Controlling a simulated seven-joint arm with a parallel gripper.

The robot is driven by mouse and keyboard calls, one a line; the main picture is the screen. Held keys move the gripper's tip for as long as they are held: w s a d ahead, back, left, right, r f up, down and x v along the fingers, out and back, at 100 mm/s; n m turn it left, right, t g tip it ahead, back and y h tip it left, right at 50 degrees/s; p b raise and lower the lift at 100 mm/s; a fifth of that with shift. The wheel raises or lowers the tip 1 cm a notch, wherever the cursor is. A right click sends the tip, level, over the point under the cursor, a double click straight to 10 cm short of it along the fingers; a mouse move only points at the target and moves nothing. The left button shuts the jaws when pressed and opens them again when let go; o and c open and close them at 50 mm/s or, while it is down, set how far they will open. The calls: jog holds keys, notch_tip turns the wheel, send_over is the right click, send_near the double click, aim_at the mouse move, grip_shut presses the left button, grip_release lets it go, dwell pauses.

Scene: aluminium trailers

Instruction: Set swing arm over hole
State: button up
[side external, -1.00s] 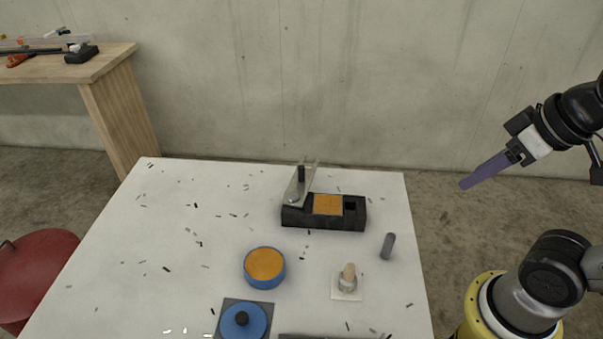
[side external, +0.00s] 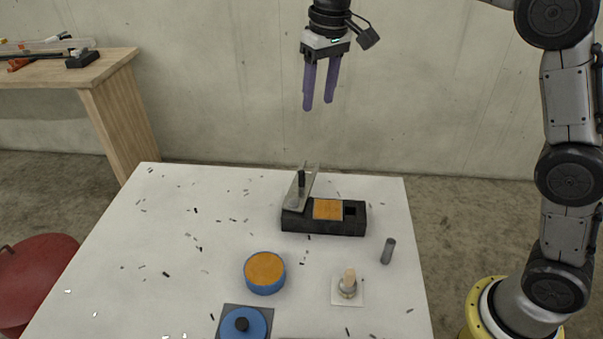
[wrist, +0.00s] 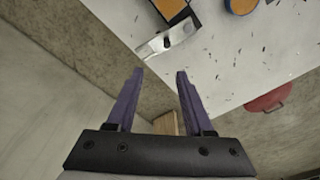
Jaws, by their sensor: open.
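The swing arm (side external: 308,186) is a grey metal bracket with a dark upright knob. It is mounted at the left end of a black block (side external: 322,223) and slants up and back, off the orange pad (side external: 328,209) on top of the block. A dark square hole (side external: 350,211) shows at the block's right end. In the wrist view the swing arm (wrist: 168,40) is near the top, beyond the fingertips. My gripper (side external: 318,107) has purple fingers, open and empty, high above the block and apart from it. It also shows in the wrist view (wrist: 160,74).
On the white table (side external: 180,240) stand a grey pin (side external: 388,251), a wooden-topped peg on a white plate (side external: 347,292), a blue round tin with orange top (side external: 265,283) and a blue lid with black knob (side external: 243,323). Small metal chips are scattered about. The table's left part is otherwise free.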

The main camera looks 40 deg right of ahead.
jog(key=g, duration=0.1)
send_over(301, 172)
notch_tip(301, 172, down, 6)
notch_tip(301, 172, down, 14)
jog(key=shift+d+f, duration=0.1)
jog(key=shift+f, duration=0.1)
grip_shut()
jog(key=shift+r, duration=0.1)
dwell(1.4)
